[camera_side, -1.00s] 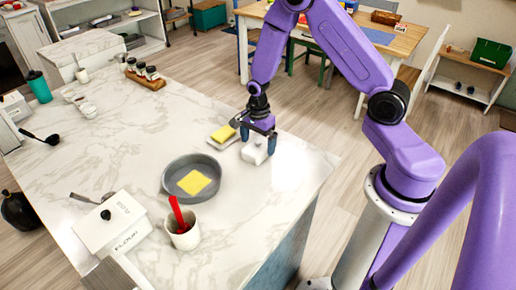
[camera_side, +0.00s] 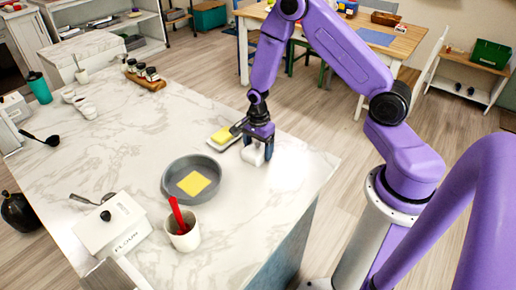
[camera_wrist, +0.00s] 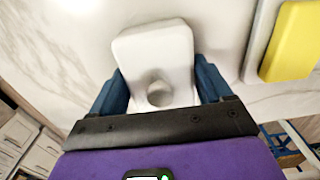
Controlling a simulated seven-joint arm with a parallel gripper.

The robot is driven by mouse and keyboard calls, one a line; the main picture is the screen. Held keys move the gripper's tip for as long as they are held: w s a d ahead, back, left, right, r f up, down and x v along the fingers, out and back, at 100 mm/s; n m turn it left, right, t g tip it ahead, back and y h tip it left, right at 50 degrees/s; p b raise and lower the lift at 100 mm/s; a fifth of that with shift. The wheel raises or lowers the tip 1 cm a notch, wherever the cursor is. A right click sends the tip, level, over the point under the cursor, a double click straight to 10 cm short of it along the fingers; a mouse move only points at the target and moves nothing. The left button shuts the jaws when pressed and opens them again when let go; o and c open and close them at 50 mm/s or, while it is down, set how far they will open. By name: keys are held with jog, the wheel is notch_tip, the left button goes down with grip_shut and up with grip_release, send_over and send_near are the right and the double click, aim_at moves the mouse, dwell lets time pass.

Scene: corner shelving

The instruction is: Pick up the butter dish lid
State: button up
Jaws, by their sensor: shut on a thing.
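The white butter dish lid (camera_side: 252,156) is between the fingers of my gripper (camera_side: 258,151), at the right part of the marble counter. In the wrist view the lid (camera_wrist: 155,55) has a round knob, and the blue fingers of my gripper (camera_wrist: 160,95) press on its two sides. I cannot tell whether the lid touches the counter or is slightly above it. The butter dish base (camera_side: 214,143) lies just left of my gripper with yellow butter (camera_side: 221,136) on it. The butter also shows in the wrist view (camera_wrist: 294,40).
A round grey pan (camera_side: 177,193) holding a yellow square is in front of the lid. A white cup (camera_side: 186,238) with a red utensil and a white flour box (camera_side: 112,226) stand nearer. A spice rack (camera_side: 146,79) is at the back. The counter's right end (camera_side: 300,185) is clear.

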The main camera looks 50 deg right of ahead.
jog(key=shift+r, duration=0.1)
jog(key=shift+r, duration=0.6)
jog(key=s+a+r, duration=0.1)
jog(key=s+r, duration=1)
jog(key=s, duration=0.3)
send_over(223, 133)
notch_tip(223, 133, down, 4)
jog(key=shift+s+r, duration=0.1)
jog(key=shift+s, duration=0.05)
jog(key=shift+a, duration=0.1)
jog(key=shift+f, duration=3.5)
